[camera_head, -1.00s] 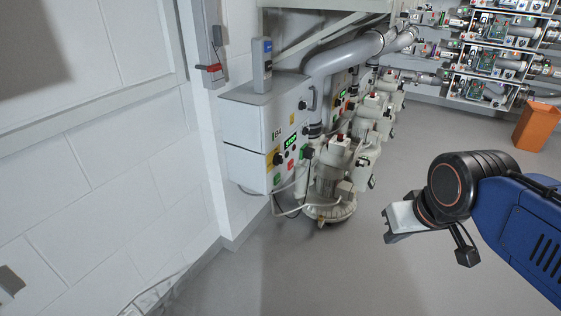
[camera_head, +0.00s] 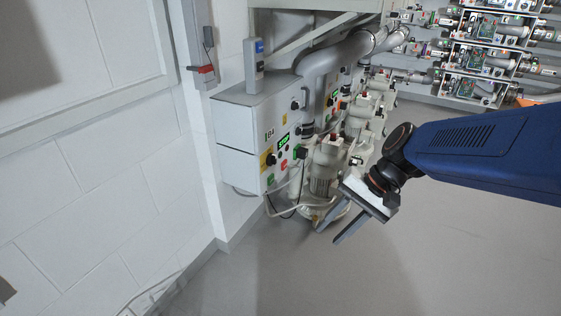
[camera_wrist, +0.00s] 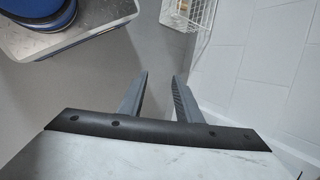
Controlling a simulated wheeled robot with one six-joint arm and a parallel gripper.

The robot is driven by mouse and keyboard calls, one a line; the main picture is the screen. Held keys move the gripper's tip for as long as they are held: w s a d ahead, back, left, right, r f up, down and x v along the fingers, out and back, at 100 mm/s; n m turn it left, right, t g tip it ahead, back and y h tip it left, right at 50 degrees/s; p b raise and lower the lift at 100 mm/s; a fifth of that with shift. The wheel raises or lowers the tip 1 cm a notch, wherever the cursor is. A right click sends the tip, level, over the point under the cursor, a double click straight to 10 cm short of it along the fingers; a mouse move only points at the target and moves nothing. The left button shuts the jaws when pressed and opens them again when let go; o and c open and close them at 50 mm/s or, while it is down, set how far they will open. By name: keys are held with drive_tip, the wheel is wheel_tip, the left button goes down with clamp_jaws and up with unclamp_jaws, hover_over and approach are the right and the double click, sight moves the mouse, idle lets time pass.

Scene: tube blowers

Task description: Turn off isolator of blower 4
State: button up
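The control box of blower 4 (camera_head: 235,128), light grey and labelled B4, stands against the left wall in the head view. On its front are a green lit display (camera_head: 283,142), coloured buttons and a dark rotary knob on a yellow plate (camera_head: 266,161), which looks like the isolator. The knob's exact setting is too small to read. The blower (camera_head: 325,165), a cream motor unit, stands right beside the box. My gripper (camera_head: 328,235) is in front of the blower, low and to the right of the box, pointing down-left. Its fingers are apart and empty, also in the wrist view (camera_wrist: 160,76).
A red-handled wall switch (camera_head: 203,71) is on the wall left of the box. A grey pipe (camera_head: 320,62) runs above the blowers. More blowers stand behind. A white wire basket (camera_wrist: 190,14) shows in the wrist view. The floor (camera_head: 310,280) in front is clear.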

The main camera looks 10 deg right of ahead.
drive_tip(key=w+a+m+y, duration=0.3)
drive_tip(key=w+m+y, duration=0.2)
drive_tip(key=w, duration=0.3)
drive_tip(key=m+t+y, duration=0.3)
drive_tip(key=m+t, duration=0.7)
drive_tip(key=m, duration=0.4)
approach(273, 160)
drive_tip(key=x, duration=0.7)
drive_tip(key=shift+w+d, duration=0.2)
drive_tip(key=shift+w, duration=0.2)
drive_tip(key=shift+r, duration=0.15)
drive_tip(key=shift+c, duration=0.3)
clamp_jaws()
